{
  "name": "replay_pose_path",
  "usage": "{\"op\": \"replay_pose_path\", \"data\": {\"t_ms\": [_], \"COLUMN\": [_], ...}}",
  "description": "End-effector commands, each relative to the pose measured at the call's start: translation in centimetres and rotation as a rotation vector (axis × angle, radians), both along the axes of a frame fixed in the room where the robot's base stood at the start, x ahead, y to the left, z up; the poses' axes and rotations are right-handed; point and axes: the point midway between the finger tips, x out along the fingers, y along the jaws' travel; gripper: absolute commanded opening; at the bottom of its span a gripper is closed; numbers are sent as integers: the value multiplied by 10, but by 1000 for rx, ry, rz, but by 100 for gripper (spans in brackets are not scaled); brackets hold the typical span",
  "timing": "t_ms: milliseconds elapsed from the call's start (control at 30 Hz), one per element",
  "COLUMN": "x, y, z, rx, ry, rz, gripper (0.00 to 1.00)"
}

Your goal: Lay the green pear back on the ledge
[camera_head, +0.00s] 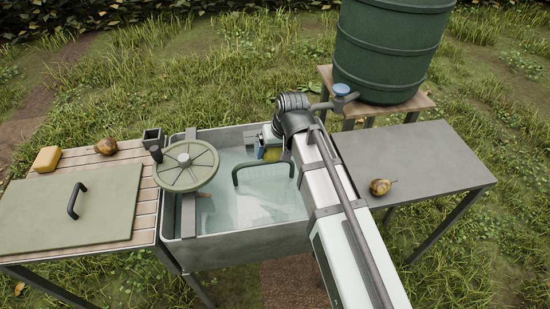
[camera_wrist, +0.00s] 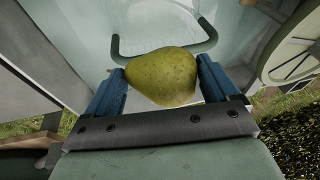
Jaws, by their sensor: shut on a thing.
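The green pear (camera_wrist: 165,75) is held between the two blue fingers of my gripper (camera_wrist: 160,72) in the wrist view. My gripper (camera_head: 270,143) is shut on it. In the head view the pear (camera_head: 272,154) is mostly hidden by my wrist and fingers. They are over the far side of the water-filled grey basin (camera_head: 235,246). I cannot tell how high the pear is above the water. Which surface is the ledge is not certain; a slatted wooden ledge (camera_head: 147,205) lies left of the basin and a grey tabletop (camera_head: 425,155) lies right.
A brown pear (camera_head: 106,146) and a yellow block (camera_head: 47,159) sit on the slatted ledge, behind a green board (camera_head: 75,208) with a black handle. Another brown pear (camera_head: 380,187) lies on the grey tabletop. A round green wheel (camera_head: 187,165) overhangs the basin's left side. A green barrel (camera_head: 390,50) stands behind.

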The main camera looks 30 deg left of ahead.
Motion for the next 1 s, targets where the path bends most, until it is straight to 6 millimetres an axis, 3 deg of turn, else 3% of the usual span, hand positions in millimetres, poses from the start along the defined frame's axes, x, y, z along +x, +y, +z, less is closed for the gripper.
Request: {"op": "replay_pose_path", "data": {"t_ms": [300,467,667,1000], "x": [1,12,50,117], "y": [-1,-10,-44,-126], "z": [10,10,14,25], "rx": [0,0,0,1], "ry": [0,0,0,-1], "rz": [-1,-23,-98,-255], "gripper": [46,46,46,46]}}
